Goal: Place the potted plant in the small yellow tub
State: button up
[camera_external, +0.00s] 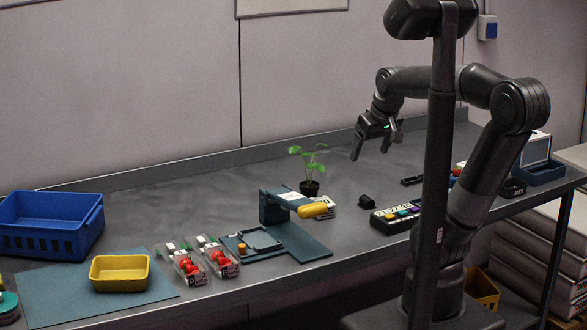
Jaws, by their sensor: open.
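The potted plant (309,184) stands upright on the table behind the blue stand, a small dark pot with green leaves above it. The small yellow tub (120,284) sits on a blue mat at the front left, and it looks empty. My gripper (371,152) is open and empty, in the air to the right of the plant and above the table. Its fingers point down and are apart from the plant.
A blue crate (53,222) stands behind the mat (60,307). Clear packs of red berries (187,263) lie between the tub and the blue stand (275,207), which has a yellow-ended arm. A keypad (396,217) lies to the right. The table's back left is clear.

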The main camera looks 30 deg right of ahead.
jog(key=w+f+n+g, duration=0.1)
jog(key=w+f+g, duration=0.1)
jog(key=w, duration=1)
jog(key=n+g, duration=0.1)
jog(key=g, duration=0.2)
send_over(310, 184)
jog(key=f, duration=0.8)
jog(key=shift+s+d, duration=0.2)
jog(key=shift+s, duration=0.2)
jog(key=shift+w+f, duration=0.2)
notch_tip(310, 184, down, 5)
jog(key=shift+f, duration=0.15)
jog(key=shift+a+f, duration=0.15)
jog(key=shift+f, duration=1.2)
jog(key=shift+a+f, duration=0.15)
jog(key=shift+f, duration=1.2)
jog(key=shift+c, duration=0.4)
jog(key=shift+w, duration=0.1)
jog(key=c, duration=1.1)
